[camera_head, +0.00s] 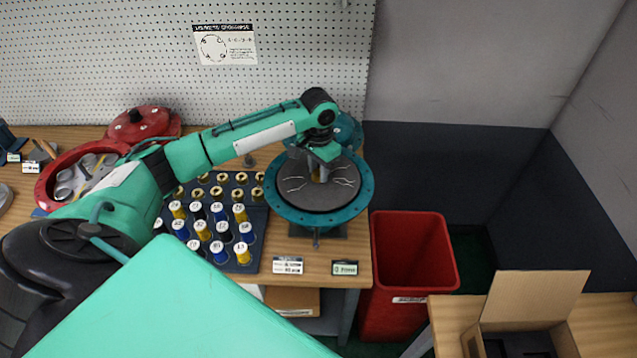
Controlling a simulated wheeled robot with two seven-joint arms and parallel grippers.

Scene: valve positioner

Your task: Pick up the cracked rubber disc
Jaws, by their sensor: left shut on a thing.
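The cracked rubber disc (292,186) is a dark grey round plate with pale crack lines. It sits within the outline of the round teal valve body (318,219) near the table's right end. My left gripper (319,174) reaches down over the disc's middle from behind and is shut on it; its fingertips and the grip point are small and partly hidden by the wrist. I cannot tell whether the disc rests in the body or is slightly above it. My right gripper is not in view.
A dark tray (262,228) of numbered spools and brass parts lies left of the valve body. A red bin (408,250) stands on the floor to the right. An open cardboard box (530,310) is at lower right. Red round parts (140,124) lie at back left.

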